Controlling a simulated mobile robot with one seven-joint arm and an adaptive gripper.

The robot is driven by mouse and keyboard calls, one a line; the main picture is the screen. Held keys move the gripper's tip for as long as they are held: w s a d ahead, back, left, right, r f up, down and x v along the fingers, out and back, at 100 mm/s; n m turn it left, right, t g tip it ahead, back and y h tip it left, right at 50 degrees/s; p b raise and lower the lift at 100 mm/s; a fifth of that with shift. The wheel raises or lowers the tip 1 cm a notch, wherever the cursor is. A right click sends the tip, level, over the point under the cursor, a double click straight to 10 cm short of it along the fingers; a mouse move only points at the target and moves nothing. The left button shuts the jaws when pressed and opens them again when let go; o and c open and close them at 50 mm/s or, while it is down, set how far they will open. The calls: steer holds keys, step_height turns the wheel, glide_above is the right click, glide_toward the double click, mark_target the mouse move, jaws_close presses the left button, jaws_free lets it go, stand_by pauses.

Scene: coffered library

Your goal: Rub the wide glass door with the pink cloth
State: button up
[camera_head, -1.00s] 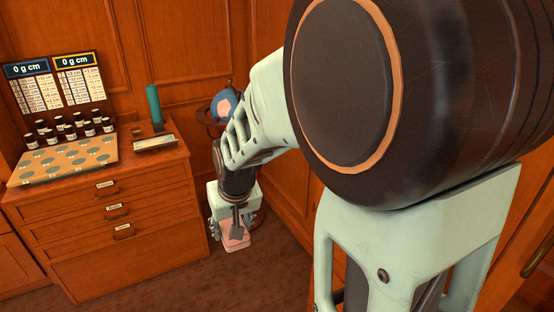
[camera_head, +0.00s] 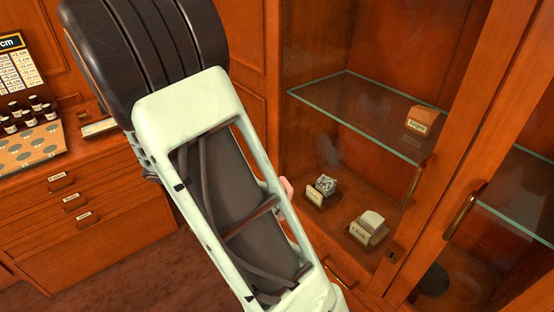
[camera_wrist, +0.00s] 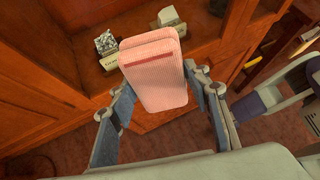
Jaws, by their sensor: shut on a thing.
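The wide glass door (camera_head: 335,150) fills the middle right of the head view, with a faint pale smudge on its pane and a handle near its right edge. The pink cloth (camera_wrist: 155,85), folded with a dark red stripe, is gripped between the two fingers of my gripper (camera_wrist: 160,88). In the head view, only a small pink bit of the cloth (camera_head: 287,187) shows past my arm, which hides my gripper. The cloth appears close to the cabinet front; I cannot tell whether it touches the glass.
Behind the glass are a shelf (camera_head: 375,115) with a labelled orange block (camera_head: 425,120), a crystal (camera_head: 326,185) and a pale stone (camera_head: 371,221). Another door handle (camera_head: 465,210) juts out at right. A wooden drawer cabinet (camera_head: 110,220) stands at left.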

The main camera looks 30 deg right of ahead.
mark_target(279, 176)
steer(key=d+r+n+t+h, duration=0.1)
steer(key=r, duration=0.1)
steer(key=w+d+r+n+t+h+p, duration=0.1)
steer(key=r, duration=0.1)
steer(key=w+d+r+n+t+h, duration=0.1)
steer(key=r, duration=0.1)
steer(key=shift+d+r+h, duration=0.15)
steer(key=shift+r+h, duration=0.15)
steer(key=shift+r, duration=0.05)
steer(key=shift+w+d+b, duration=0.15)
steer(key=shift+d+b, duration=0.25)
steer(key=shift+d, duration=1.1)
steer(key=shift+w+d+b, duration=0.15)
steer(key=shift+d+b, duration=0.25)
steer(key=shift+d, duration=1.05)
steer(key=shift+d, duration=0.9)
steer(key=shift+s, duration=1.6)
steer(key=shift+s+d+p, duration=0.2)
steer(key=shift+s+p, duration=0.05)
steer(key=shift+s, duration=1)
steer(key=shift+s+d+p, duration=0.15)
steer(key=shift+s+p, duration=0.05)
steer(key=shift+s, duration=1.4)
steer(key=shift+w+f+b, duration=0.1)
steer(key=shift+f+b, duration=0.1)
steer(key=shift+b, duration=1.3)
